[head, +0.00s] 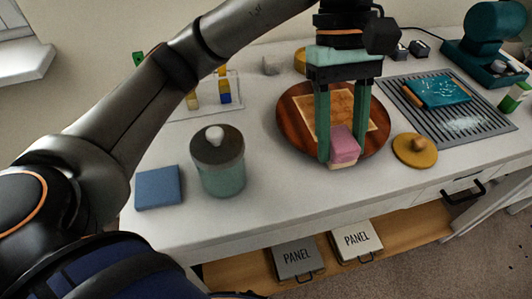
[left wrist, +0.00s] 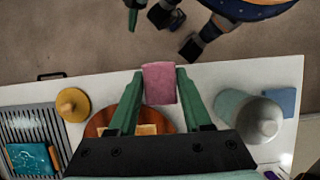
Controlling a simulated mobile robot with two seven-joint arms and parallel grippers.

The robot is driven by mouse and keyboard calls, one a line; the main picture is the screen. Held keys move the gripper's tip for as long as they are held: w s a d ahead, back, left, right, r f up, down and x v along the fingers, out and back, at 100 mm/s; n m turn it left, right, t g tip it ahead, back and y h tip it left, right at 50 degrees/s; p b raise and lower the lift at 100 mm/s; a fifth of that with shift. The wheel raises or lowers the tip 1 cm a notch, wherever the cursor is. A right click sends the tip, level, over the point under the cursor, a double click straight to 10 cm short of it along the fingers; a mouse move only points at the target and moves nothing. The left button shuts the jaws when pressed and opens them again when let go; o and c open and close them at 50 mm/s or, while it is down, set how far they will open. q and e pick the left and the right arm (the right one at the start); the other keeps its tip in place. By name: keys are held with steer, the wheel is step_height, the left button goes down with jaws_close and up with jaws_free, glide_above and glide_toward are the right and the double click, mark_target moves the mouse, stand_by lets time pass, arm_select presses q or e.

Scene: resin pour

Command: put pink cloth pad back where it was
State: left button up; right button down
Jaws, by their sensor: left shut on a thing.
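My left gripper (head: 342,150) is shut on the pink cloth pad (head: 344,142), over the front rim of a round wooden board (head: 288,130). A pale lower edge shows under the pad. Whether the pad touches the board or table, I cannot tell. In the left wrist view the pad (left wrist: 159,82) sits between the green fingertips (left wrist: 158,75). A tan square sheet (head: 340,103) lies on the board. At the top of the left wrist view, a green piece (left wrist: 133,14) seems to be my right gripper, cut off by the frame edge.
A lidded grey-green jar (head: 220,175) and a blue pad (head: 158,187) stand left. A yellow knobbed disc (head: 415,150) is right of the board, near a ridged grey mat (head: 450,130) with a teal book-like piece (head: 440,90). Panel boxes (head: 297,257) lie on the shelf below.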

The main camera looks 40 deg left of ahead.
arm_select(q)
steer(key=shift+a+f, duration=0.1)
steer(key=shift+a, duration=0.2)
steer(key=w+a+f, duration=0.1)
steer(key=a+f, duration=0.2)
steer(key=a, duration=0.5)
glide_above(268, 164)
steer(key=f, duration=0.5)
steer(key=shift+w+f, duration=0.15)
steer(key=shift+w, duration=0.2)
steer(key=shift+a+f, duration=0.3)
steer(key=shift+f, duration=0.05)
steer(key=shift+w+a+f, duration=0.1)
steer(key=shift+a+f, duration=0.05)
steer(key=shift+f, duration=0.8)
steer(key=shift+a+f, duration=0.15)
steer(key=shift+f, duration=0.75)
steer(key=shift+b, duration=0.35)
steer(key=shift+f, duration=0.25)
steer(key=o, duration=1.2)
steer(key=shift+r, duration=0.15)
